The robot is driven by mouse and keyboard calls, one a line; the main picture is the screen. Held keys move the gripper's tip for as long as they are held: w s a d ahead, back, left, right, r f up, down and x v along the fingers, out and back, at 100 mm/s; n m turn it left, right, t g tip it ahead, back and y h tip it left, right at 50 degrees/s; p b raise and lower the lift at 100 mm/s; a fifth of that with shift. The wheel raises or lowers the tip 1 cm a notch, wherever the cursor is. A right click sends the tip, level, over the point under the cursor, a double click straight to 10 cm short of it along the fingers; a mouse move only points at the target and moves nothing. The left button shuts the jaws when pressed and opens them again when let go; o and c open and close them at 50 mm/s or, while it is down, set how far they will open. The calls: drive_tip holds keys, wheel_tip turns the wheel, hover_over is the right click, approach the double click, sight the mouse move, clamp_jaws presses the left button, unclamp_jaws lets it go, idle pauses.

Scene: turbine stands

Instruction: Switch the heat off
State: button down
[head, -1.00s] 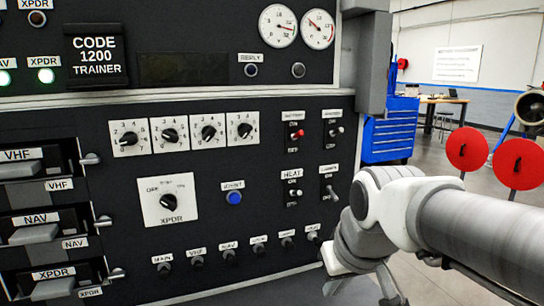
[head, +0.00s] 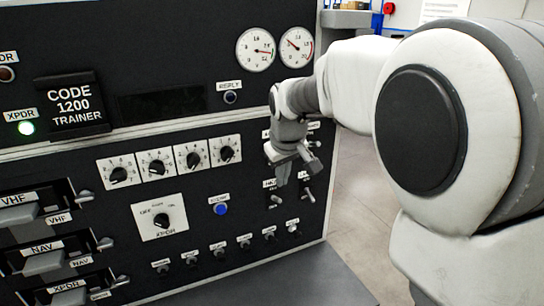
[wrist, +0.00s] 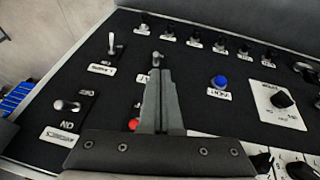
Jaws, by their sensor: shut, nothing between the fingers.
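The HEAT toggle switch (head: 275,200) is a small metal lever on the black trainer panel, just below my gripper in the head view. Its label (head: 270,183) is partly hidden by my gripper. My gripper (head: 284,181) is shut and empty, pointing down in front of the switch group. In the wrist view, the closed fingers (wrist: 158,76) end close to the HEAT lever (wrist: 156,56). The fingers cover most of its label. I cannot tell whether they touch the lever or which way it is set.
A neighbouring toggle (head: 307,195) stands right of HEAT. A red-tipped switch (wrist: 133,124) shows beside the fingers in the wrist view, with another toggle (wrist: 67,105) farther left. A blue button (head: 220,209) and a row of small knobs (head: 245,240) are nearby.

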sight(277, 201)
drive_tip(key=shift+w+a+r+p, duration=0.25)
drive_tip(key=shift+w+p, duration=0.1)
drive_tip(key=shift+w, duration=0.25)
drive_tip(key=shift+w+a+r+p, duration=0.1)
drive_tip(key=shift+w+r+p, duration=0.2)
drive_tip(key=shift+w, duration=0.3)
drive_tip(key=shift+f, duration=0.1)
drive_tip(key=x, duration=1)
drive_tip(key=shift+d, duration=0.1)
drive_tip(key=shift+f, duration=0.1)
drive_tip(key=shift+b, duration=0.4)
drive_tip(key=shift+s, duration=0.15)
drive_tip(key=shift+t, duration=0.3)
